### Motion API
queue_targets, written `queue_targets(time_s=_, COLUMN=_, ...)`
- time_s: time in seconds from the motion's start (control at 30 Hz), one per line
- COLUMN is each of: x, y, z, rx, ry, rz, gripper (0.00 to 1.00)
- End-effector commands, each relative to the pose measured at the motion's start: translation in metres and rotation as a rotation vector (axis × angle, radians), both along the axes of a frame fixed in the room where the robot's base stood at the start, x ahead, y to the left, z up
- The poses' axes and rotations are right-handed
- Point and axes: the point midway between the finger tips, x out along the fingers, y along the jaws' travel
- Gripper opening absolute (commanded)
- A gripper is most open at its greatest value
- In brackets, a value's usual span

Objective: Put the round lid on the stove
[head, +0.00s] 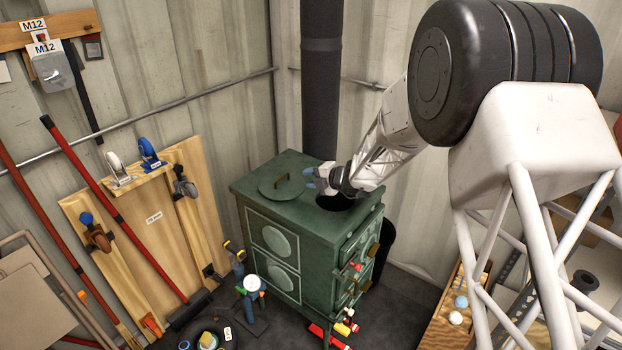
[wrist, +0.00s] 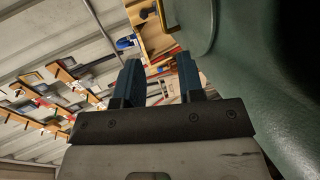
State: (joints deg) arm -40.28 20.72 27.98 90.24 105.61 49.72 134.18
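The round lid (head: 282,187) is green with a brass bar handle (head: 282,181). It lies flat on the left part of the green stove's top (head: 250,186). A dark round opening (head: 337,204) in the stove top lies to the right of the lid, partly hidden under my gripper. My gripper (head: 309,179) is low over the stove top, just right of the lid, pointing left toward the handle. Its blue fingers are apart with nothing between them; the gap also shows in the wrist view (wrist: 160,82). There, a brass piece (wrist: 168,14), apparently the handle, is beyond the fingertips.
A black stovepipe (head: 321,80) rises behind the stove, close to my gripper. A wooden tool board (head: 155,220) leans on the wall at left. Several small items lie on the floor in front. A wooden crate (head: 440,325) stands at right.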

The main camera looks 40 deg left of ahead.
Motion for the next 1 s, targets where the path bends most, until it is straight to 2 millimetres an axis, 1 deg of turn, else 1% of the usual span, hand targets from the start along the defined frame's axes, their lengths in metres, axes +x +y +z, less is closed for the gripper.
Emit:
queue_targets(time_s=0.67, x=0.000, y=-0.002, z=0.002, rx=-0.001, ry=-0.008, rz=0.003, gripper=0.35)
queue_targets(time_s=0.77, x=0.001, y=-0.009, z=0.008, rx=-0.006, ry=-0.037, rz=0.016, gripper=0.35)
queue_targets(time_s=0.87, x=0.002, y=-0.023, z=0.020, rx=-0.013, ry=-0.095, rz=0.042, gripper=0.35)
queue_targets(time_s=0.97, x=0.002, y=-0.045, z=0.036, rx=-0.029, ry=-0.184, rz=0.085, gripper=0.35)
queue_targets(time_s=1.0, x=0.003, y=-0.056, z=0.045, rx=-0.035, ry=-0.229, rz=0.107, gripper=0.35)
